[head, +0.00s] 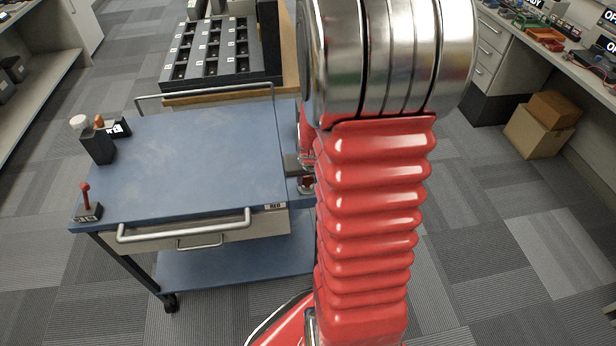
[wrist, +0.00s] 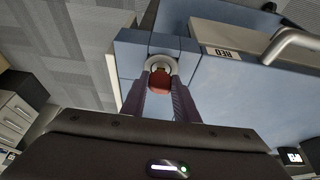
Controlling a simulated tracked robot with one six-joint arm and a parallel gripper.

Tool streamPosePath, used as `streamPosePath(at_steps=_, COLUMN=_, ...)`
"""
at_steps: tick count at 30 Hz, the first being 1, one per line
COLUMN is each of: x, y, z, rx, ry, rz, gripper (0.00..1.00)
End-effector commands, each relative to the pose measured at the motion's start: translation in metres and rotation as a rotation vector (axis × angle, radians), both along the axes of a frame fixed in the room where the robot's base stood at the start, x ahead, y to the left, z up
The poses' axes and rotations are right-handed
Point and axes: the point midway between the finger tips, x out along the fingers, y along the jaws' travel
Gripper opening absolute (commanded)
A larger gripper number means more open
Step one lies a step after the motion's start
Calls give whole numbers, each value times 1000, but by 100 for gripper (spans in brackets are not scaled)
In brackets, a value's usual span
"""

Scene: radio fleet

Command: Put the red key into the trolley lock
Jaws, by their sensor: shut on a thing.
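The blue trolley (head: 200,160) stands left of my arm in the head view. Its lock, a silver ring (wrist: 161,63) on a blue block at the trolley's corner, is in the wrist view, close to a label reading RED (wrist: 222,53). My gripper (wrist: 160,90) is shut on the red key (wrist: 159,81), whose rounded red head shows between the fingers. The key is right at the lock ring and overlaps it in the picture. I cannot tell how deep its tip sits. In the head view my arm hides most of my gripper.
On the trolley top are a small box with a red lever (head: 88,208) and a dark holder (head: 98,147). A front handle (head: 185,228) sticks out. A rack of dark compartments (head: 215,50) stands behind. Cardboard boxes (head: 538,130) sit at right; the floor between is clear.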

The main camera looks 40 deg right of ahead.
Motion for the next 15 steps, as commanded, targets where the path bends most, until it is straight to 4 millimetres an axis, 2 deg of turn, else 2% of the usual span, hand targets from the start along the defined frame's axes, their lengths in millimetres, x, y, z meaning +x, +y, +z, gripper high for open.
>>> streamPosePath(at_steps=9, x=0, y=0, z=-6, rx=0, ry=0, rz=0, gripper=6)
streamPosePath(at_steps=10, x=0, y=0, z=-6, rx=0, ry=0, rz=0, gripper=28)
streamPosePath(at_steps=15, x=0, y=0, z=-5, rx=0, ry=0, rz=0, gripper=40)
